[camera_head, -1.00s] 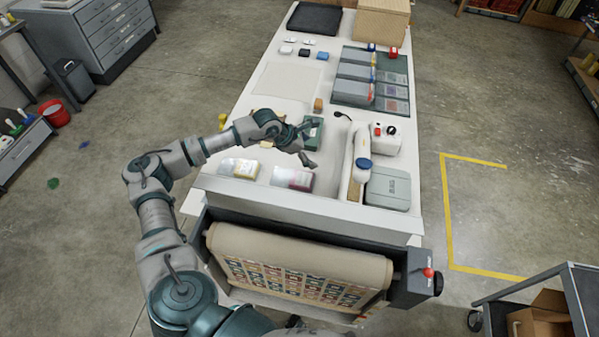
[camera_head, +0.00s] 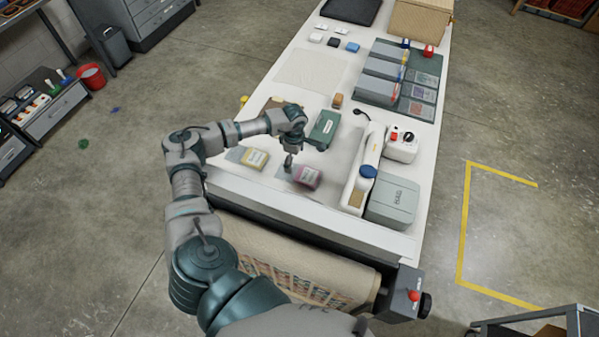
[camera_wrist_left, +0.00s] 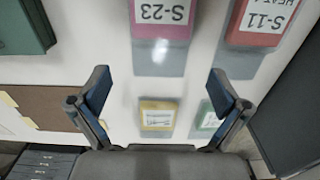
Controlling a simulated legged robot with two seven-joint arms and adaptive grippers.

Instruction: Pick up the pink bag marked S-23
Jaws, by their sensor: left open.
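The pink bag marked S-23 (camera_head: 307,177) lies on the white table near its front edge, with a grey part beside its pink part. In the left wrist view the pink bag (camera_wrist_left: 162,20) is cut by the top edge, its label upside down. My left gripper (camera_head: 289,162) points down just left of the pink bag in the head view. In the wrist view its open fingers (camera_wrist_left: 160,82) have nothing between them, and the bag lies beyond the fingertips. My right gripper is not in view.
A yellow-labelled bag (camera_head: 254,158) lies left of the pink one. The wrist view also shows a red bag marked S-11 (camera_wrist_left: 262,22) and a green-edged bag (camera_wrist_left: 208,122). A dark green box (camera_head: 323,128) stands behind; a white device (camera_head: 362,170) stands right.

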